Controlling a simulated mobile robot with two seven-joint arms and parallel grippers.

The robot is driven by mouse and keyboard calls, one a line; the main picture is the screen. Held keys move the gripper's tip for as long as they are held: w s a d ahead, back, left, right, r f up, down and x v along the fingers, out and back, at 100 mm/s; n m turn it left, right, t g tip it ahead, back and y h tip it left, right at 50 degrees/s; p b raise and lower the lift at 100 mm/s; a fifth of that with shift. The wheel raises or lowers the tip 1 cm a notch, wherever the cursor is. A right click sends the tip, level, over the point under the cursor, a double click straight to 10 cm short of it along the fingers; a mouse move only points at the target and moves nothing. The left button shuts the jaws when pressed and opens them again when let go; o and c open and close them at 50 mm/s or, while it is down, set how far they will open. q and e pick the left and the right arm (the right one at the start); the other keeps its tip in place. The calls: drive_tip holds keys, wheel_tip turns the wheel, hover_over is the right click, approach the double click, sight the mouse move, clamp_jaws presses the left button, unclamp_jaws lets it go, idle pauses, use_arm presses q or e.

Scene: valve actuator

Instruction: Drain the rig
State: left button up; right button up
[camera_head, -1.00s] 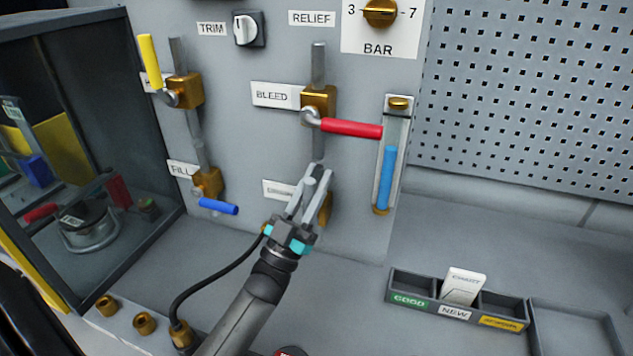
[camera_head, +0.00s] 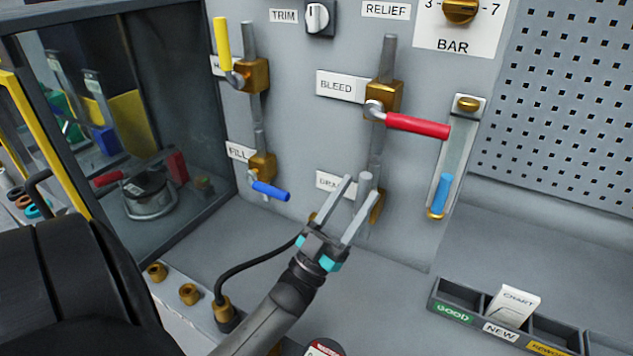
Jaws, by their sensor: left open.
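My left gripper (camera_head: 357,205) is open in front of the drain valve (camera_head: 377,205) at the bottom of the right pipe. Its fingers hide most of that valve and part of its label (camera_head: 333,185); I cannot make out the drain lever. The bleed valve (camera_head: 384,97) above has a red lever (camera_head: 418,126) pointing right. The fill valve (camera_head: 262,167) has a blue lever (camera_head: 270,191) pointing right and slightly down. Another valve (camera_head: 252,75) has a yellow lever (camera_head: 222,43) pointing up. The sight gauge (camera_head: 457,150) shows a short blue column (camera_head: 442,193) near its bottom. My right gripper is not in view.
A glass-fronted cabinet (camera_head: 150,110) is on the left. Brass fittings (camera_head: 189,293) and a black hose (camera_head: 250,265) lie near the gripper. The perforated panel (camera_head: 565,100) fills the right.

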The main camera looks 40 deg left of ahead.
use_arm(q)
drive_tip(key=s, duration=1)
drive_tip(key=shift+a, duration=0.35)
